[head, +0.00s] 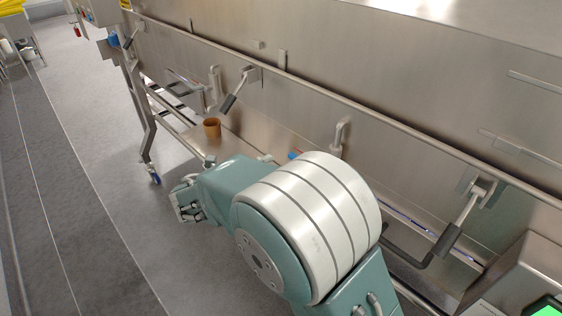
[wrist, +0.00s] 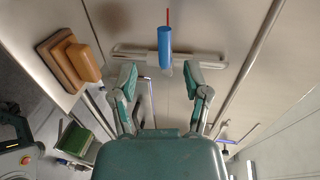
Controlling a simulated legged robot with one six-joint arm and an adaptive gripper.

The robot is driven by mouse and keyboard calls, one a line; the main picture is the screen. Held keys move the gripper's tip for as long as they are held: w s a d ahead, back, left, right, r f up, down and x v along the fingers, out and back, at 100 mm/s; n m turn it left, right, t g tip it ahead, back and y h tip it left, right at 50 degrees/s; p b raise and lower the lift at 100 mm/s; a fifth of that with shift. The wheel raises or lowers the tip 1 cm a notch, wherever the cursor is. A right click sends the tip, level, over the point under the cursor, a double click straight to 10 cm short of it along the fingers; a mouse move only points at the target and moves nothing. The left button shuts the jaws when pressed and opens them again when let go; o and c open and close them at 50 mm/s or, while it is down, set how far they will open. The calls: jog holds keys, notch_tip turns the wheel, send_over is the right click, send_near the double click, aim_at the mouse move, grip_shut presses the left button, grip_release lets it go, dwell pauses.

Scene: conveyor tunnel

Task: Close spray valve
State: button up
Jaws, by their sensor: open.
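The wrist view shows a blue cylindrical piece (wrist: 164,46) with a thin red rod at its top end. It lies across a pale bar or pipe on the metal surface, and I take it to be the spray valve's handle. My gripper (wrist: 160,78) is open, its two green fingers apart and nothing between them. The blue piece is beyond the fingertips, roughly centred between them, and no contact shows. In the head view my gripper (head: 188,202) is at the lower left, beside the metal machine; I cannot make out the valve near it there.
A long steel machine wall (head: 390,80) with a rail and black-handled levers (head: 234,92) runs along the right. Grey floor (head: 85,190) is clear at left. A brown stepped block (wrist: 72,58) shows in the wrist view.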

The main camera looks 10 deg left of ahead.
jog(key=v, duration=0.3)
